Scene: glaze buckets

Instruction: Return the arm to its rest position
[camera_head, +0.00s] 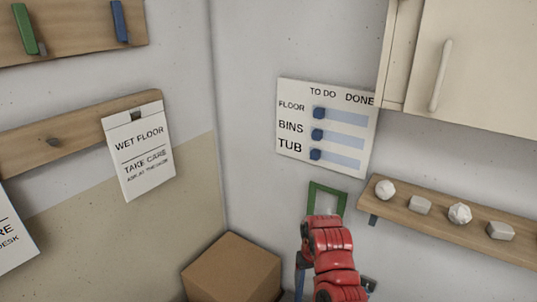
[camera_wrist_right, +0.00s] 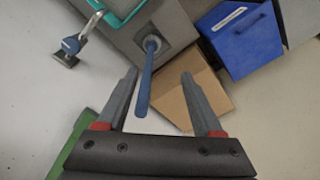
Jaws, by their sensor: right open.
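My right arm (camera_head: 333,255) shows as red links at the lower middle of the head view, in front of the wall corner. Its fingertips cannot be made out there. In the right wrist view my right gripper (camera_wrist_right: 160,77) has its two grey fingers spread apart. A blue rod-like handle (camera_wrist_right: 146,80) lies in the picture between the fingers, rising from a round grey fitting. I see clear gaps between it and both fingers, so it is not gripped. My left gripper is in neither view.
A cardboard box (camera_head: 232,268) stands low in the corner. A wooden shelf (camera_head: 455,232) with several pale stones and a cupboard (camera_head: 470,65) are at right. A green frame (camera_head: 342,202) is beside the arm. The wrist view shows a blue box (camera_wrist_right: 240,40) and a wall hook (camera_wrist_right: 68,52).

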